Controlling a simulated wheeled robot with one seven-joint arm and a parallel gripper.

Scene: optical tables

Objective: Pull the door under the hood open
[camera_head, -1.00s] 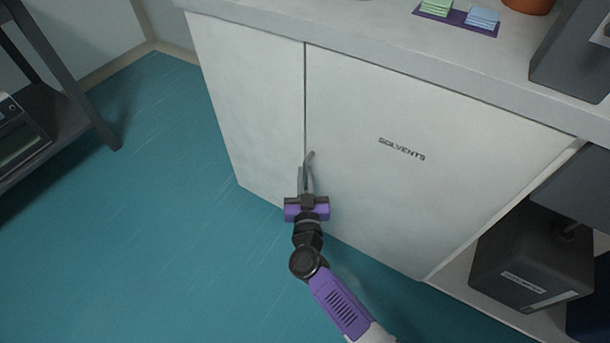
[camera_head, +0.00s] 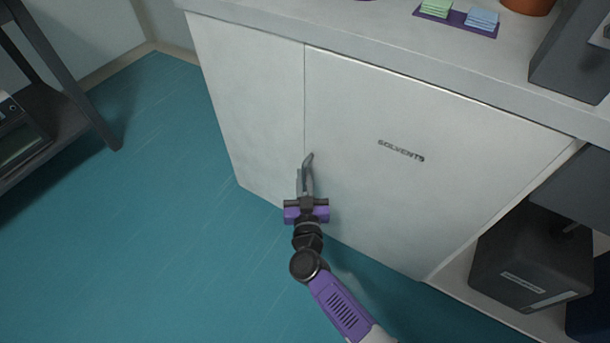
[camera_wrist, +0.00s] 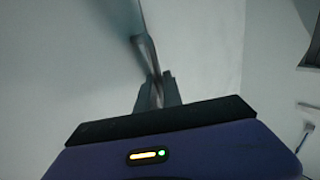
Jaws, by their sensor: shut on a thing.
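The white door marked "SOLVENTS" (camera_head: 440,200) is the right-hand door of the cabinet under the worktop. It looks flush or nearly flush with the left door (camera_head: 245,110), with only a thin seam between them. Its grey upright handle (camera_head: 309,158) is near its left edge. My gripper (camera_head: 306,172) is at this handle, its fingers shut on the lower part. In the wrist view the handle (camera_wrist: 146,50) runs down between the fingertips (camera_wrist: 157,88), which hide its lower end.
An open bay at the right holds a dark container (camera_head: 530,260). The worktop (camera_head: 400,60) overhangs the doors. A dark rack (camera_head: 60,110) stands at far left. The teal floor (camera_head: 150,230) in front and to the left is clear.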

